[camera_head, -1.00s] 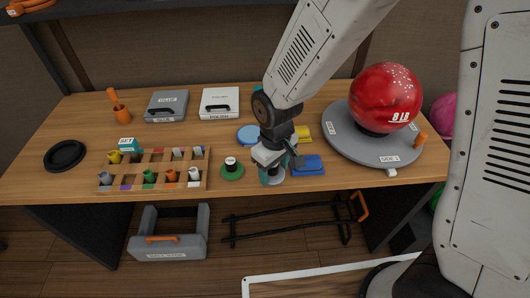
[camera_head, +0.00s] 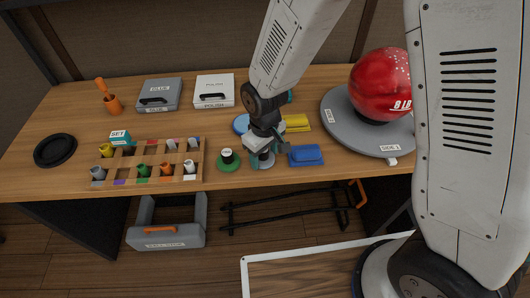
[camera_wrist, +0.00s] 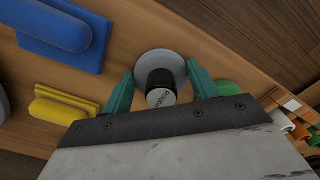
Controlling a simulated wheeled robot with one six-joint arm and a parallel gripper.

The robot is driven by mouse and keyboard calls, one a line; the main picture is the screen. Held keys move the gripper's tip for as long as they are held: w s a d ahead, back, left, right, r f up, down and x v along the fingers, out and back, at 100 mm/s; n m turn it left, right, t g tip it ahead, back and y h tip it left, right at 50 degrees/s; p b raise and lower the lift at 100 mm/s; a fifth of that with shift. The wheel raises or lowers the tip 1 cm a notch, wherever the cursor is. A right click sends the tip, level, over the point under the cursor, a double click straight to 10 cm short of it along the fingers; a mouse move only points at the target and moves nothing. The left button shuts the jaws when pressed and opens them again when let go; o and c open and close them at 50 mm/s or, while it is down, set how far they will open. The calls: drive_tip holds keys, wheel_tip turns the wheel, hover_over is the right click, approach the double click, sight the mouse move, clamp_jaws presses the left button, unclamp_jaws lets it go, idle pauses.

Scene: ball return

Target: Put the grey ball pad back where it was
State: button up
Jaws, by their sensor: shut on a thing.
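The grey ball pad (camera_wrist: 176,61) is a round grey disc with a dark labelled knob. My gripper (camera_wrist: 161,72) has its teal fingers on either side of it and is shut on it. In the head view my gripper (camera_head: 262,154) is low over the front middle of the table (camera_head: 60,184), and the pad (camera_head: 267,164) shows under it, partly hidden by the fingers. I cannot tell whether the pad touches the tabletop. The green round pad (camera_head: 228,167) is just left of it, and the blue rectangular pad (camera_head: 306,155) is to the right.
A yellow pad (camera_head: 296,123) and a blue round pad (camera_head: 241,123) lie behind. A wooden rack (camera_head: 130,172) of coloured pieces is at left. A red ball (camera_head: 380,83) sits on a grey disc stand (camera_head: 345,130) at right. Two cases (camera_head: 159,93) stand at the back.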

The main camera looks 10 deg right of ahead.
drive_tip(key=o, duration=0.9)
drive_tip(key=shift+f, duration=0.1)
wheel_tip(320, 180, up, 12)
drive_tip(key=shift+r, duration=0.2)
drive_tip(key=s+d+r+m+t, duration=0.1)
drive_tip(key=s+d+r+m, duration=0.2)
drive_tip(key=s+d+r, duration=0.35)
drive_tip(key=s+d+r+m, duration=0.2)
drive_tip(key=s+d+r, duration=0.2)
drive_tip(key=d+r, duration=0.5)
drive_tip(key=s+d+m, duration=0.2)
drive_tip(key=s+d, duration=0.3)
drive_tip(key=s, duration=0.3)
drive_tip(key=shift+s+r+m, duration=0.3)
drive_tip(key=shift+s+r, duration=0.05)
drive_tip(key=shift+s, duration=0.05)
